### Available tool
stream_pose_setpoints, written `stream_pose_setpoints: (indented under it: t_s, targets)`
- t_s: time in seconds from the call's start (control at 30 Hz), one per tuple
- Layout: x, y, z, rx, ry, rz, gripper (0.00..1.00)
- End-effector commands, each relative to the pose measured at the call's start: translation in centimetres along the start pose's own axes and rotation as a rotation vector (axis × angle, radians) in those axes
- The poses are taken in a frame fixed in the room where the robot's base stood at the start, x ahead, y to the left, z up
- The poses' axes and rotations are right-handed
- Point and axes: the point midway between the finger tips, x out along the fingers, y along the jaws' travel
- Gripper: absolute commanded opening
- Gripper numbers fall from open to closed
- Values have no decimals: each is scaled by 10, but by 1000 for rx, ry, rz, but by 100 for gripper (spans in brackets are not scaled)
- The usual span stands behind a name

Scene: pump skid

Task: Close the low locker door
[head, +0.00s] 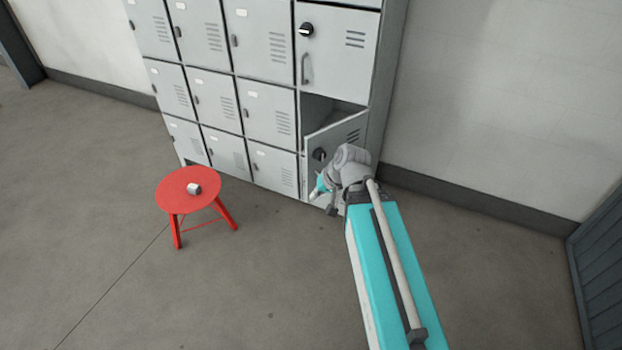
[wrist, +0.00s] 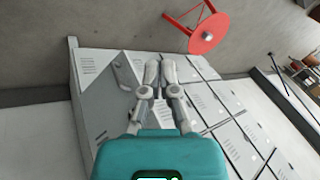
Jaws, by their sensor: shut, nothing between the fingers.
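The low locker door (head: 334,139) is the grey door with a black knob and vent slots in the bottom right of the locker bank. It stands ajar, its left edge swung out, and the dark inside of its compartment shows above it. My gripper (head: 320,190) is low in front of this door, partly hidden by my wrist. In the wrist view, my gripper (wrist: 159,68) has its two fingers together and empty, beside a light panel (wrist: 95,62) that looks like this door. I cannot tell whether the fingers touch it.
The locker bank's other doors (head: 270,108) look shut. A red stool (head: 175,198) with a small pale block (head: 194,188) on it stands to the left, apart from my arm. The wall (head: 490,110) is to the right. The floor in front is mostly clear.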

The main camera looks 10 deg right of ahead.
Motion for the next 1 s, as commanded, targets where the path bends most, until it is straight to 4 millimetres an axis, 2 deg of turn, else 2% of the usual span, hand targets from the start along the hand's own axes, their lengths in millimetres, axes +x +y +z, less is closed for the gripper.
stream_pose_setpoints:
  t_s: [0.03, 0.4, 0.67, 1.0]
  targets:
    - [16, 7, -1, 17, 23, -34, 0]
    - [58, 16, -28, 148, 201, -289, 0]
    - [77, 32, -48, 258, 329, -459, 0]
    - [93, 65, -73, 425, 498, -669, 0]
